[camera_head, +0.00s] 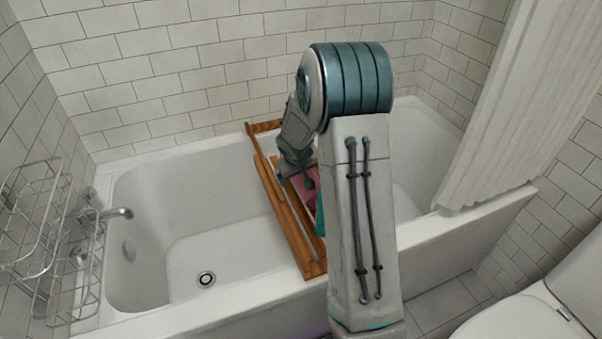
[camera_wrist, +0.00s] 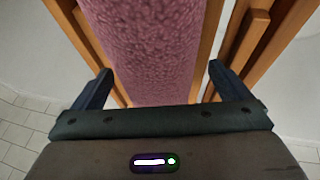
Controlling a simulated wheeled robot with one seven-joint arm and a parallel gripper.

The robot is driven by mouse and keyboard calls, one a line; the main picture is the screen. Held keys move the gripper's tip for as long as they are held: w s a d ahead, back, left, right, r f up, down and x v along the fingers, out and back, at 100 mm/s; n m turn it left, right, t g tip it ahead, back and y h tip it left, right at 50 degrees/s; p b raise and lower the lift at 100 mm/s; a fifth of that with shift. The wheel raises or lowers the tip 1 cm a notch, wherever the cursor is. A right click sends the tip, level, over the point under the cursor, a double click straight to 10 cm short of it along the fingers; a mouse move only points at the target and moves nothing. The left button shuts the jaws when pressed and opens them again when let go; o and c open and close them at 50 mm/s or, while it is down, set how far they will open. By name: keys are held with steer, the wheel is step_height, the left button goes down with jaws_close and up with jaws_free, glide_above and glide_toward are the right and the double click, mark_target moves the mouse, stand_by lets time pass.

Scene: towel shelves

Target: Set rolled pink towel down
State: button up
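The rolled pink towel (camera_wrist: 150,50) lies lengthwise over the wooden bath rack (camera_head: 283,215), between its side rails. In the head view only a small pink patch (camera_head: 304,186) shows, the rest hidden by my arm. My gripper (camera_wrist: 160,78) is open above the towel, with one dark finger on each side. Wooden rails (camera_wrist: 245,35) show beyond the fingers.
The rack spans the white bathtub (camera_head: 240,300). A wire basket (camera_head: 40,225) and a faucet (camera_head: 117,213) are at the left. A teal item (camera_head: 320,215) shows partly beside my arm.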

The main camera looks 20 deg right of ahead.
steer(key=shift+r, duration=0.1)
steer(key=shift+r+p, duration=0.25)
steer(key=shift+p, duration=0.05)
steer(key=p+v, duration=0.2)
steer(key=v, duration=0.9)
steer(key=shift+s+a+r+p, duration=0.15)
steer(key=shift+r+p, duration=0.1)
steer(key=shift+p, duration=0.15)
steer(key=s+a+r+y+p, duration=0.1)
steer(key=s+a+r+p, duration=0.3)
steer(key=s+r+p, duration=0.6)
steer(key=s+a+r+g+y+p, duration=0.1)
steer(key=s+a+r+p, duration=0.4)
steer(key=s+r+p, duration=0.5)
steer(key=s+r, duration=0.5)
steer(key=r, duration=0.3)
steer(key=shift+r+m+g, duration=0.25)
steer(key=shift+m+g, duration=0.05)
